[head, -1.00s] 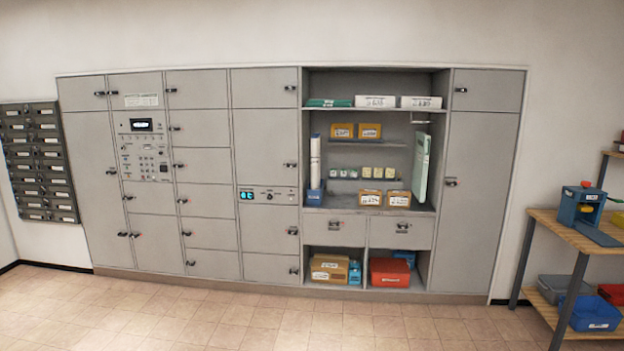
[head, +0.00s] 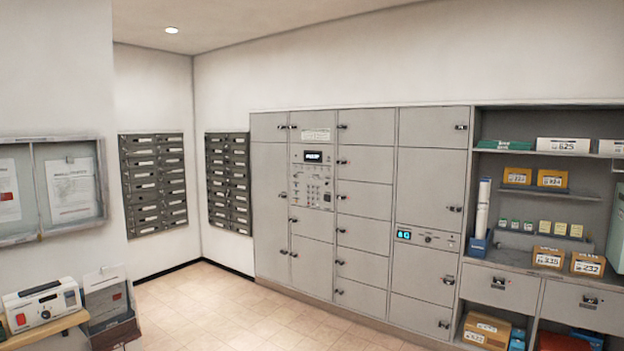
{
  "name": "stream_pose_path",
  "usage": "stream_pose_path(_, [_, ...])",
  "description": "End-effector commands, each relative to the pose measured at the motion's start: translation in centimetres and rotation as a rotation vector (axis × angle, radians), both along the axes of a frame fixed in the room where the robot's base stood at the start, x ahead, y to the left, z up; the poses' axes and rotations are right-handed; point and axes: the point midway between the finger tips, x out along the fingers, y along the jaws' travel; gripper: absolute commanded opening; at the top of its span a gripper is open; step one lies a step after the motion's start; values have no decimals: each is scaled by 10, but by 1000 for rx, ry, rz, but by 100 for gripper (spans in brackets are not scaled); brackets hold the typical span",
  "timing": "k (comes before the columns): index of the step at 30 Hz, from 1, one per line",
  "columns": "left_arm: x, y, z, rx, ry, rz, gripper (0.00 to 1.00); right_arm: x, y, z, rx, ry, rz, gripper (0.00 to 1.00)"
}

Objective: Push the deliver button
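No button marked deliver can be read in the head view. A control panel (head: 312,178) with a lit display, a keypad and small buttons is set in the grey locker wall, left of centre. A second small panel (head: 428,237) with a blue lit display and a knob or button sits lower on the lockers. A white device (head: 42,306) with a dark slot, a dark square part and a red spot stands at the lower left. Labels on all of these are too small to read. Neither of my grippers is in view.
Dark mailbox banks (head: 154,182) hang in the far left corner. A glass notice board (head: 48,190) is on the left wall. The white device stands on a wooden shelf (head: 45,328) beside a dark paper holder (head: 110,308). The tiled floor (head: 215,308) is clear.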

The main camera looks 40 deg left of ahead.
Motion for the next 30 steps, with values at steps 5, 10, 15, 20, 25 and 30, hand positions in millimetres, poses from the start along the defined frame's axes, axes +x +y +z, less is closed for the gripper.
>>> stream_pose_path(5, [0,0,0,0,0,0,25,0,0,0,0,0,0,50])
stream_pose_path(10, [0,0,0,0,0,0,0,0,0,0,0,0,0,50])
stream_pose_path(15, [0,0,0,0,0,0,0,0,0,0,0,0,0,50])
stream_pose_path(20, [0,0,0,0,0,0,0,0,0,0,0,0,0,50])
stream_pose_path(25, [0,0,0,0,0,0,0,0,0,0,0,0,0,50])
stream_pose_path(30, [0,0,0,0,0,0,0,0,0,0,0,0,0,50])
